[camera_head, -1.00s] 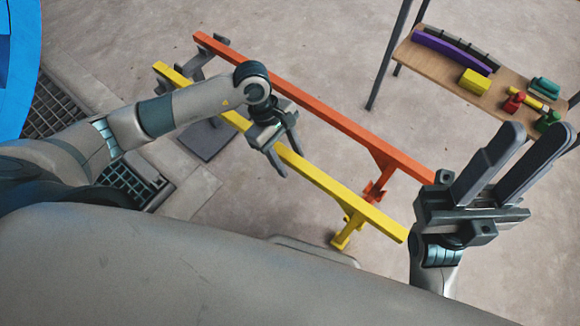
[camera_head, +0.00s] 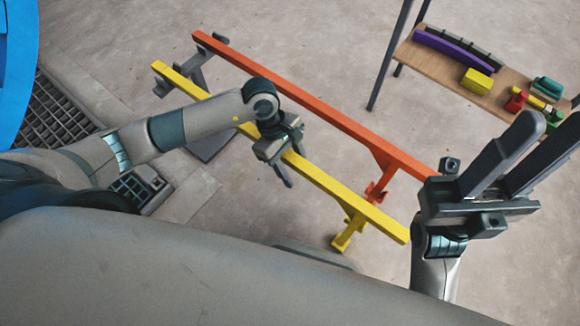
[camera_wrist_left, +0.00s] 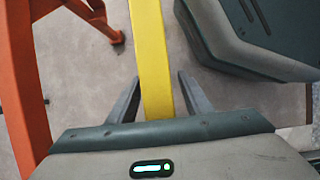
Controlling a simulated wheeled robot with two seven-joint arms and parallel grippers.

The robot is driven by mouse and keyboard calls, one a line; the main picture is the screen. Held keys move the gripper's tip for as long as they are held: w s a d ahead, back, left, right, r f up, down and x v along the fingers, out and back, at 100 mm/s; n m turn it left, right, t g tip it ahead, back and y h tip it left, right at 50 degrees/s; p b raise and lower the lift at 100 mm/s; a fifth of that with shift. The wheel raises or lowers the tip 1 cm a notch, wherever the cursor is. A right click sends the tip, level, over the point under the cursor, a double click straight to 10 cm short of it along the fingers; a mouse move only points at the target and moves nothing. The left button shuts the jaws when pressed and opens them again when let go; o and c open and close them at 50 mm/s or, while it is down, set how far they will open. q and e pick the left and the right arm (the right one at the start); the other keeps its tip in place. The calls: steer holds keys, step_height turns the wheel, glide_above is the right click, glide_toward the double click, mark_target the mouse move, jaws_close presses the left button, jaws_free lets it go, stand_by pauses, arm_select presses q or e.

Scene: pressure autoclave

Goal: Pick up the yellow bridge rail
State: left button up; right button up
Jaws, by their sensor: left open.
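The yellow bridge rail (camera_head: 338,188) runs diagonally from upper left to lower right in the head view, on a short yellow support at its right end. My left gripper (camera_head: 284,172) is over the middle of this rail, its fingers pointing down. In the left wrist view the yellow rail (camera_wrist_left: 152,55) passes between the two open fingers of the left gripper (camera_wrist_left: 158,100), with gaps on both sides. Whether the fingertips reach below the rail's top is hard to tell. My right gripper (camera_head: 505,160) is at the right, fingers pointing up, apart and empty.
An orange rail (camera_head: 330,112) runs alongside behind the yellow one; it shows at the left of the wrist view (camera_wrist_left: 22,90). A wooden table (camera_head: 440,72) with coloured blocks stands at the upper right. A floor grating (camera_head: 58,115) lies at the left. Open floor is between.

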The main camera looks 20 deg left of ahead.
arm_select(q)
steer(key=shift+f+b, duration=0.25)
steer(key=shift+b, duration=0.05)
stand_by(0.4)
jaws_close()
